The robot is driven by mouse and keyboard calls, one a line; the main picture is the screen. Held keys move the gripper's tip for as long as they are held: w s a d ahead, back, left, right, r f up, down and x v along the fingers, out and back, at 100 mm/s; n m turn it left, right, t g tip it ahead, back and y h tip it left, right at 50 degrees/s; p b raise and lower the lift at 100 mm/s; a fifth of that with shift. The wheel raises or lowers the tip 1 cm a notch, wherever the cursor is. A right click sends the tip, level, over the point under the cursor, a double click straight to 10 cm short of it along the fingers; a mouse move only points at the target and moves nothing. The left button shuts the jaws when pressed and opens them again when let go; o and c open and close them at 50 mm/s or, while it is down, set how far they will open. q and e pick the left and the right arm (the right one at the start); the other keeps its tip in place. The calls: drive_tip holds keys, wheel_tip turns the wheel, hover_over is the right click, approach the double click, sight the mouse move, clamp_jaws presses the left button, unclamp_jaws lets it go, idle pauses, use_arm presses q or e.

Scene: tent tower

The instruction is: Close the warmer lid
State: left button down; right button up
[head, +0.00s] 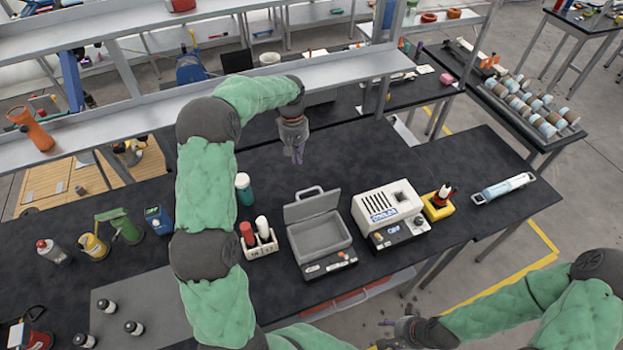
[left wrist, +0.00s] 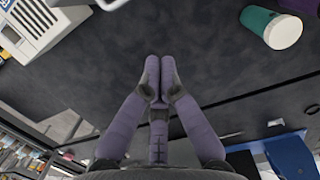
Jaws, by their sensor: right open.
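The warmer (head: 318,258) is a grey box on the black bench, with a control panel at its front. Its lid (head: 312,206) stands raised at the back, with a handle (head: 310,191) on its upper edge. My left gripper (head: 298,157) is above the bench behind the lid, apart from it. In the left wrist view its purple fingers (left wrist: 159,75) are together with nothing between them. The warmer is not clearly visible there. My right gripper (head: 388,333) is open and empty at the lower right, off the bench's front edge.
A white cooling unit (head: 390,207) stands right of the warmer. A rack (head: 261,245) with red and white bottles is left of it, and a teal bottle (head: 244,188) stands behind the rack. A shelf (head: 350,66) runs behind. The bench behind the warmer is bare.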

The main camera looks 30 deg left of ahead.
sight(309, 202)
use_arm(q)
drive_tip(key=s+d+f+p, duration=0.1)
drive_tip(key=s+d+f, duration=0.1)
drive_tip(key=f, duration=0.6)
drive_tip(key=shift+s+d+f+p, duration=0.2)
drive_tip(key=shift+d+p, duration=0.1)
drive_tip(key=shift+d, duration=0.45)
use_arm(e)
drive_tip(key=shift+w+r, duration=0.4)
drive_tip(key=shift+r, duration=0.15)
drive_tip(key=shift+f, duration=0.15)
